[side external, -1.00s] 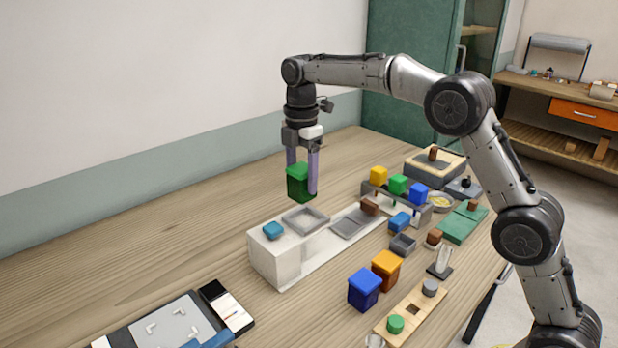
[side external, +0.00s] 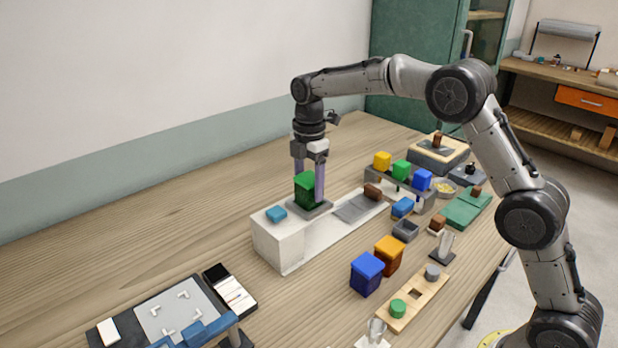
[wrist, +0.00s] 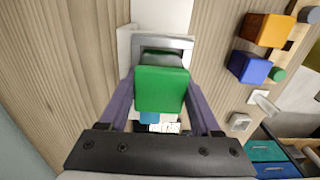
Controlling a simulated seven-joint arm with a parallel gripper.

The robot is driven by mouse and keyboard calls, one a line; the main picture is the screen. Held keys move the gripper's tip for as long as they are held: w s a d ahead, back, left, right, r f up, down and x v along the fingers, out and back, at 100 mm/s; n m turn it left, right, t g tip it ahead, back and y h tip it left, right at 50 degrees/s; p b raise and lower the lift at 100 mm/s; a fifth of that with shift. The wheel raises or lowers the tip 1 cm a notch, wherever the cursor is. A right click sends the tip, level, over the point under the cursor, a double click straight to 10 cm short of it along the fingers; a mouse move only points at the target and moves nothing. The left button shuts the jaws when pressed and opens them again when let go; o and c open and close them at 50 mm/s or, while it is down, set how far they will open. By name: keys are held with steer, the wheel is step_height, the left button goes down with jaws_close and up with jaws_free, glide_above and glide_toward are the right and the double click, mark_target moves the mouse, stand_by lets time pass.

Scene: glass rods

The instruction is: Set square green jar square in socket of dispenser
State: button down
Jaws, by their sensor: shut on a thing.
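The square green jar (side external: 308,189) is held between the two purple fingers of my gripper (side external: 309,187). In the side view its base is at the grey square socket (side external: 322,210) on top of the white dispenser (side external: 280,244). I cannot tell from the frames whether the base is fully down inside the rim. In the wrist view the jar's green top (wrist: 161,89) covers most of the socket, and a strip of the grey rim (wrist: 163,42) shows above it. The jar looks upright.
A blue piece (side external: 276,213) sits on the dispenser, left of the socket. A grey plate (side external: 352,209) and a brown block (side external: 372,191) lie to its right. Blue (side external: 367,273) and orange (side external: 389,254) jars stand in front. Bare table lies behind the dispenser.

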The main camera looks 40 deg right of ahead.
steer(key=shift+f, duration=0.15)
jaws_free()
steer(key=shift+f, duration=0.1)
